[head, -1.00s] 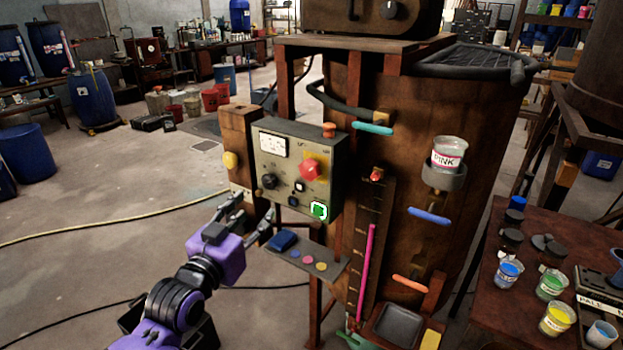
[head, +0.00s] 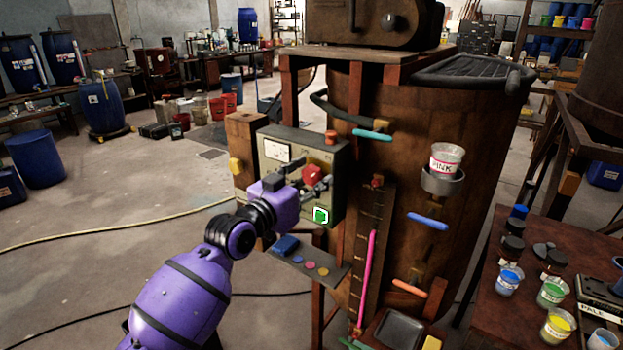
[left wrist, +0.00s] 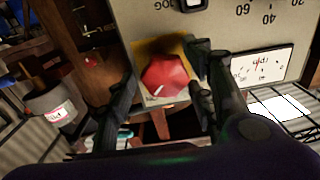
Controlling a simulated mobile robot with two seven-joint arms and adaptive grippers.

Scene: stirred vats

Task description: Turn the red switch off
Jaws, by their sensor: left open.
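The red switch (head: 312,173) is a faceted red knob on a yellow plate on the front of the grey control box (head: 276,133). In the head view the fingers partly cover it. It shows clearly in the left wrist view (left wrist: 165,76), with a small white mark on its face. My left gripper (head: 318,177) is open at the front of the box. In the left wrist view its dark fingers stand on either side of the knob. I cannot tell whether they touch it. My right gripper is not in view.
A green-lit button (head: 321,215) sits low on the box, and a gauge (head: 276,151) is at its upper left. A small shelf (head: 329,278) with coloured buttons is below. The large brown vat (head: 490,160) stands right behind. Open floor lies left.

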